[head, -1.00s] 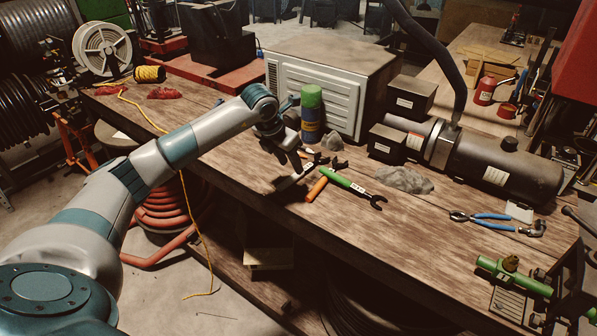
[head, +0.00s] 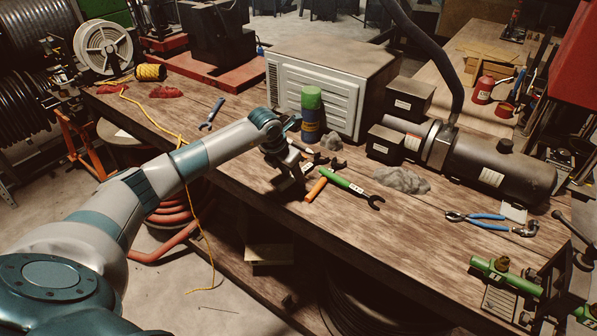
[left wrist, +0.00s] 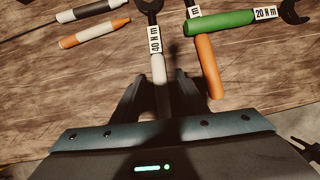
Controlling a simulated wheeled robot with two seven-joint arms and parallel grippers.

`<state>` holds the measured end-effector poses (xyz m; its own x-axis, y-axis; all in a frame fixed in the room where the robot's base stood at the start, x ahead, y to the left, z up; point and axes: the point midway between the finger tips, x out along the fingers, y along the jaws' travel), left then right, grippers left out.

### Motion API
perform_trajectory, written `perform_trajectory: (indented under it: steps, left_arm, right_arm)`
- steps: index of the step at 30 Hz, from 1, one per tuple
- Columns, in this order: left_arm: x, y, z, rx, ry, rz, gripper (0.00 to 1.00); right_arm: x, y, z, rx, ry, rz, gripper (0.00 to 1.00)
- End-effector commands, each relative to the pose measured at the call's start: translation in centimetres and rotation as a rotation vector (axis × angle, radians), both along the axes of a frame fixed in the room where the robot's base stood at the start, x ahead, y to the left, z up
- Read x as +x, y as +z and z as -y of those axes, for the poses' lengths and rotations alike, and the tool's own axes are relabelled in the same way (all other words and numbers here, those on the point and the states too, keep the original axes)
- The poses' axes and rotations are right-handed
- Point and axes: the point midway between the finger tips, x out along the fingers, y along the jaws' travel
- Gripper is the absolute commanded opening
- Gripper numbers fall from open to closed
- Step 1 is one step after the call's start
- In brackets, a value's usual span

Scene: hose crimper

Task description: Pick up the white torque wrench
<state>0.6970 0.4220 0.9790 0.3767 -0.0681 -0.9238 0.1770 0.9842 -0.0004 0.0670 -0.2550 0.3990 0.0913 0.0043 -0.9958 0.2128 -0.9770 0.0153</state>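The white torque wrench has a white handle (left wrist: 160,92) with a "40 N m" label and a dark head at the top edge of the left wrist view. My left gripper (left wrist: 161,88) is over it, with one dark finger on each side of the handle. The fingers look apart, with narrow gaps to the handle; contact is not clear. In the head view my left gripper (head: 287,180) is low at the front edge of the workbench and hides most of the white wrench. My right gripper is not in view.
An orange-handled wrench (left wrist: 209,66) lies close right of the fingers, under or against a green wrench (left wrist: 222,22) marked "20 N m". An orange-and-white marker (left wrist: 94,32) lies left. A spray can (head: 311,115) and metal case (head: 320,85) stand behind. Bench (head: 340,235) is clear in front.

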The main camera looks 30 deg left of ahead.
Motion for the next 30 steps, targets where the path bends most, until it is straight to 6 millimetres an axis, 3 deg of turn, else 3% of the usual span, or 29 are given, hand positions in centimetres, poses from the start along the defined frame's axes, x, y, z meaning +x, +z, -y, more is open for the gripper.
perform_trajectory:
  steps: [27, 30]
  left_arm:
    - [0.04, -0.37, 0.0, 0.0, -0.001, 0.0, 0.4]
    - [0.03, -0.31, 0.0, 0.0, -0.001, 0.0, 0.18]
  right_arm:
    - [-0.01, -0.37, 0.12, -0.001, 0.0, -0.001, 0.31]
    - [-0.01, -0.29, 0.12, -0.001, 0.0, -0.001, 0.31]
